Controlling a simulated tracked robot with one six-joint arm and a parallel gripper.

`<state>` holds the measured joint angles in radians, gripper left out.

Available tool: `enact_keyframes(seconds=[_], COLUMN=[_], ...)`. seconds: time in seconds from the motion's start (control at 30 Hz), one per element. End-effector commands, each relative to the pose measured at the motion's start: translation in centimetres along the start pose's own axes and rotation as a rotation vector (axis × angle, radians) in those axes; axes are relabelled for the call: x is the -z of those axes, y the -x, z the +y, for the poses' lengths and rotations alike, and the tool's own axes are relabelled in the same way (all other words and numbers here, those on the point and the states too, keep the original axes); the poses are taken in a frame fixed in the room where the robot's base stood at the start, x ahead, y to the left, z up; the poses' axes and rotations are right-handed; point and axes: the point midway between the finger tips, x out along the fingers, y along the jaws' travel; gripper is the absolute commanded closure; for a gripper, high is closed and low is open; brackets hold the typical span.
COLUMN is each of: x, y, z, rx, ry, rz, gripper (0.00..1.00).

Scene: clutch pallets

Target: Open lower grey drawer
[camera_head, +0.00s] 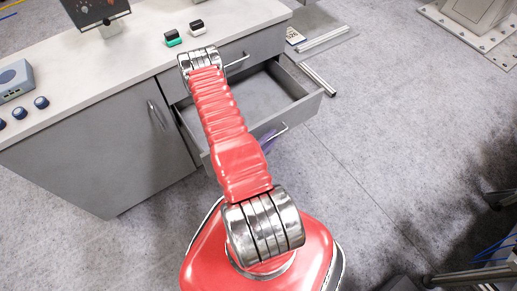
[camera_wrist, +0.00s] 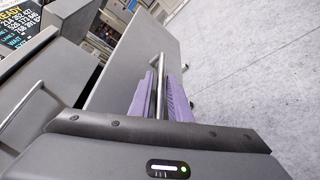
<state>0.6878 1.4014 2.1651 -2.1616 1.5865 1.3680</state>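The lower grey drawer (camera_head: 304,108) is pulled well out of the cabinet, and its bare inside shows. Its bar handle (camera_head: 273,133) is on the front panel. In the wrist view the front panel (camera_wrist: 128,52) runs up the middle, with the handle (camera_wrist: 161,72) between the purple fingers of my gripper (camera_wrist: 161,95). The fingers lie close along both sides of the bar and look shut on it. In the head view my red arm hides most of the gripper; only a bit of purple shows beside the handle.
A shut upper drawer (camera_head: 255,50) with its own handle (camera_head: 238,61) is above the open one. A cabinet door (camera_head: 110,150) is to the left. The worktop (camera_head: 120,75) holds small devices. Metal bars (camera_head: 318,79) lie on the floor behind the drawer. Floor right of the drawer is clear.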

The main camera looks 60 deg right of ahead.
Motion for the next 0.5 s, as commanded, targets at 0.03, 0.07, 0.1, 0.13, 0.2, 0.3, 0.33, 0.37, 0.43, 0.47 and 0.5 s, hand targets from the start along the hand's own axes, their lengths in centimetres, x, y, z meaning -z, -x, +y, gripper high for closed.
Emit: enact_keyframes(seconds=[0.03, 0.07, 0.1, 0.13, 0.2, 0.3, 0.33, 0.37, 0.43, 0.47, 0.5], x=[0.1, 0.1, 0.1, 0.1, 0.1, 0.1, 0.2, 0.2, 0.2, 0.2, 0.1], y=[0.4, 0.6, 0.9, 1.2, 1.9, 2.9, 3.2, 3.5, 4.2, 4.4, 4.8], z=[0.1, 0.1, 0.1, 0.1, 0.1, 0.1, 0.1, 0.1, 0.1, 0.1, 0.1], rx=[-0.001, -0.001, -0.001, -0.001, -0.001, -0.001, -0.001, -0.001, -0.001, -0.002, -0.002], ry=[0.001, 0.001, 0.001, 0.001, 0.002, 0.001, 0.001, 0.001, 0.002, 0.002, 0.001], rz=[0.002, 0.002, 0.003, 0.003, 0.003, 0.003, 0.004, 0.004, 0.004, 0.004, 0.002], gripper=[0.83, 0.83, 0.83, 0.83, 0.83, 0.83, 0.83, 0.83, 0.83, 0.83, 0.83])
